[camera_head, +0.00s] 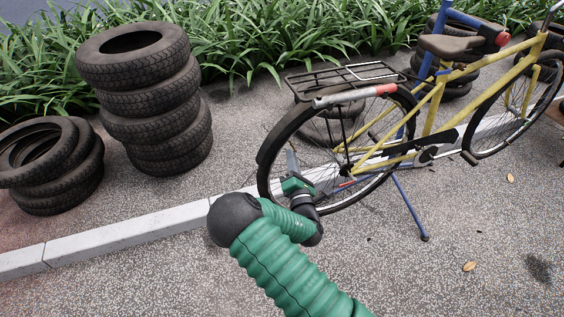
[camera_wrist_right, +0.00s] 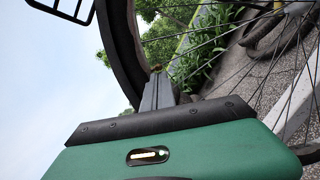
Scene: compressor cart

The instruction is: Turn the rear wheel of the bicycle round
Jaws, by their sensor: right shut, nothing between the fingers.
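The yellow bicycle (camera_head: 432,107) stands at the right in the head view, held up by a blue stand (camera_head: 408,205). Its rear wheel (camera_head: 263,172) has a black tyre and thin spokes. My right gripper (camera_head: 292,160) is at the near left part of the rear wheel, its fingers pointing up by the rim and spokes. In the right wrist view its shut fingers (camera_wrist_right: 157,92) lie close to the tyre (camera_wrist_right: 122,55), with spokes to the right. I cannot tell whether they touch the wheel. My left gripper is not in view.
A tall stack of tyres (camera_head: 150,100) and a lower stack (camera_head: 62,168) stand at the left. A pale kerb (camera_head: 120,235) runs behind the wheel. Green plants (camera_head: 240,40) line the back. The paved ground in front is mostly clear.

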